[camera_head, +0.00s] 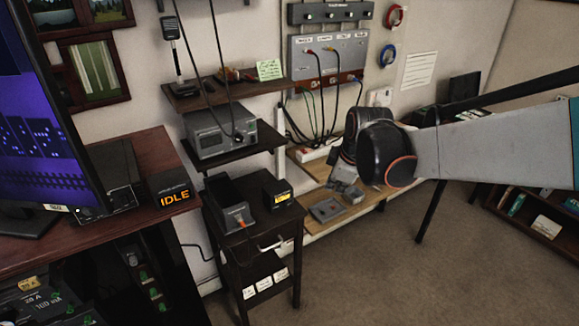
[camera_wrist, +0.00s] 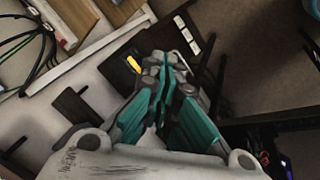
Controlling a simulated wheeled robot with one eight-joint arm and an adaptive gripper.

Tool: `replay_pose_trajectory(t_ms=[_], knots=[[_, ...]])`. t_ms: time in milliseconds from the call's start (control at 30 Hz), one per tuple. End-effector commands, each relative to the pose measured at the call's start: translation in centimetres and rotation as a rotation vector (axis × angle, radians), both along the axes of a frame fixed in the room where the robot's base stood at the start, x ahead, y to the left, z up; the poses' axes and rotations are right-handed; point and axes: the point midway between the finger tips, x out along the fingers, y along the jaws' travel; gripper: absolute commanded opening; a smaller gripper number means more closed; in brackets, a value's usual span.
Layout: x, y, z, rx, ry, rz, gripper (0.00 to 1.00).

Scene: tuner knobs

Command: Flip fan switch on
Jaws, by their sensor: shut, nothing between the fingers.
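No fan switch can be made out for certain in either view. A small white plate (camera_head: 380,97) is on the wall just above my arm, but its detail is too small to tell whether it is the switch. My gripper (camera_head: 345,188) hangs in front of the low wooden bench at the wall, below the plate. In the wrist view its teal fingers (camera_wrist: 168,68) are together and empty. Behind them in that view is the black stand with the small yellow display. My arm and wrist hide part of the wall and bench.
A grey cable panel (camera_head: 330,58) hangs on the wall, its cables running down to the bench. A small black stand (camera_head: 252,238) carries a black box and a yellow display (camera_head: 281,194). A grey device (camera_head: 212,139) sits on a shelf. The carpet (camera_head: 370,280) at front right is clear.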

Motion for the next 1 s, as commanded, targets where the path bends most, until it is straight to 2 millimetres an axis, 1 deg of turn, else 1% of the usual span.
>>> replay_pose_trajectory(t_ms=[33, 200, 367, 500, 600, 800, 900, 1000], knots=[[1.1, 0.6, -0.5, -0.015, 0.002, 0.044, 0.00], [4.1, 2.7, -2.7, -0.069, 0.008, 0.204, 0.00], [6.6, 4.5, -5.3, -0.116, 0.010, 0.355, 0.00], [8.5, 6.2, -7.9, -0.156, 0.012, 0.488, 0.00], [9.7, 7.4, -10.0, -0.182, 0.010, 0.583, 0.00], [11.2, 9.4, -13.6, -0.223, 0.007, 0.741, 0.00], [11.6, 9.9, -14.9, -0.236, 0.005, 0.791, 0.00], [11.8, 10.3, -15.6, -0.243, 0.005, 0.823, 0.00]])
